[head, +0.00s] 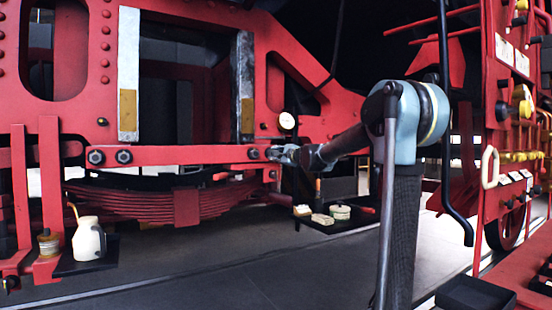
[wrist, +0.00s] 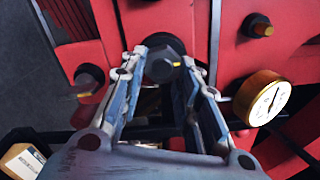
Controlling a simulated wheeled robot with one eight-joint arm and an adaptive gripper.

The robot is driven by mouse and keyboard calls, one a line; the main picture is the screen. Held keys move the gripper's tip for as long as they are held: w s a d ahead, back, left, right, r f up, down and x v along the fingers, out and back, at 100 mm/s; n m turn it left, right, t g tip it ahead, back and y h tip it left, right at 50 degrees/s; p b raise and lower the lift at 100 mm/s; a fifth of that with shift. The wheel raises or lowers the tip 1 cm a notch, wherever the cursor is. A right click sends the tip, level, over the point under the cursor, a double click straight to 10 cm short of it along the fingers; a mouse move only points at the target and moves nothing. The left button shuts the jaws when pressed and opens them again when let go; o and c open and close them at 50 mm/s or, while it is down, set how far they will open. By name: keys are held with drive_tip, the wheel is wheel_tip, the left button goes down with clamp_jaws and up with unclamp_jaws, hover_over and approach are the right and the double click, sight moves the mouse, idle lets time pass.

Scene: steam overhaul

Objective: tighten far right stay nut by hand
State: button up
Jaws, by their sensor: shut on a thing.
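The red stay bar (head: 185,154) runs level across the red frame, with two dark hex nuts (head: 110,156) at its left end. At its right end one dark nut (head: 253,153) shows just left of my gripper (head: 276,153). My gripper is shut on the far right stay nut, which the head view hides behind the fingers. In the wrist view this dark nut (wrist: 160,65) sits between the fingertips of my gripper (wrist: 163,60). The neighbouring nut (wrist: 90,77) stands free to the left of the fingers there.
A round gauge (head: 287,120) is close to my gripper; it also shows in the wrist view (wrist: 263,97). A dark shelf (head: 340,222) with small items is below. A cream oil can (head: 88,240) stands at the left. The floor (head: 230,265) in front is clear.

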drive_tip(key=shift+f+m, duration=0.2)
drive_tip(key=shift+m, duration=0.6)
drive_tip(key=o, duration=1.1)
drive_tip(key=shift+a, duration=0.1)
drive_tip(key=shift+c, duration=0.2)
drive_tip(key=v, duration=1.2)
drive_tip(key=shift+f, duration=0.1)
